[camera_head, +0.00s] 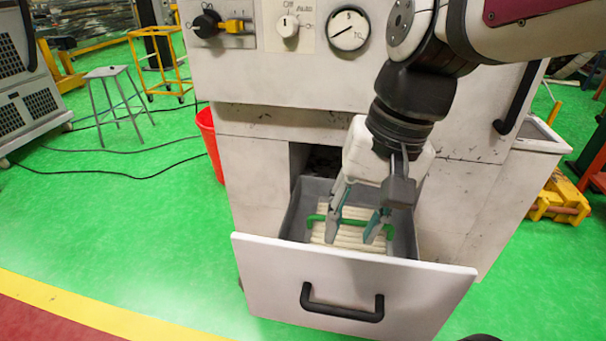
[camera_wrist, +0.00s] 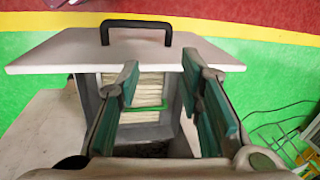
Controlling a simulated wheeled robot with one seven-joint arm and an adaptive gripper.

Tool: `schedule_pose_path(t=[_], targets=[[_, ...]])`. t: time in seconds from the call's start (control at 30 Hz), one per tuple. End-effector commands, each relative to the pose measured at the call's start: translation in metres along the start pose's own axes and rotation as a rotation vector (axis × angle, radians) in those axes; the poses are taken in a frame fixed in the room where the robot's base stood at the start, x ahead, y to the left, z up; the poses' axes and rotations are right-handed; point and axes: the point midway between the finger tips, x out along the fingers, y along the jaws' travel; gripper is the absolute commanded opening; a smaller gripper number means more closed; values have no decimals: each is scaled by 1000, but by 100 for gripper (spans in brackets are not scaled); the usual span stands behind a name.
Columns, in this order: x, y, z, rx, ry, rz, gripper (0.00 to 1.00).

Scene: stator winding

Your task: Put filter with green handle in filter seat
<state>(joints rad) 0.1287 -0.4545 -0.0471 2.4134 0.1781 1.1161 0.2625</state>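The filter (camera_head: 345,238) is a cream, ribbed block with a green handle (camera_head: 318,218) across its top. It lies inside the open grey-lined drawer (camera_head: 292,222) of the white cabinet. My gripper (camera_head: 352,226) points down into the drawer above the filter. Its teal-padded fingers are spread apart, with nothing held between them. In the wrist view, the filter (camera_wrist: 147,84) and its green handle (camera_wrist: 150,107) show between and beyond the fingers (camera_wrist: 160,70). Contact between fingers and handle cannot be told. Which part is the filter seat cannot be told; the drawer floor is largely hidden.
The drawer front (camera_head: 260,270) with its black pull (camera_head: 342,305) stands out from the cabinet (camera_head: 260,165). Dials and switches (camera_head: 289,27) sit above. A red bin (camera_head: 208,140) stands at the left and a yellow object (camera_head: 560,198) at the right.

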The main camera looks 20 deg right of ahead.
Motion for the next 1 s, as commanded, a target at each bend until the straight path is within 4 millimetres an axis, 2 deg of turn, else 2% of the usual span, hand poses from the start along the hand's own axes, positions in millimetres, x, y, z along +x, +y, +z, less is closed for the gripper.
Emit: schedule_pose_path(t=[0.03,0.1,0.2,0.3,0.47,1.0], targets=[[-4,4,18,-105,23,20,34],[-5,13,38,-231,40,53,34],[-6,25,58,-373,62,95,34],[-5,34,69,-464,75,126,34],[-4,40,76,-519,82,145,34],[-4,40,75,-516,81,144,34]])
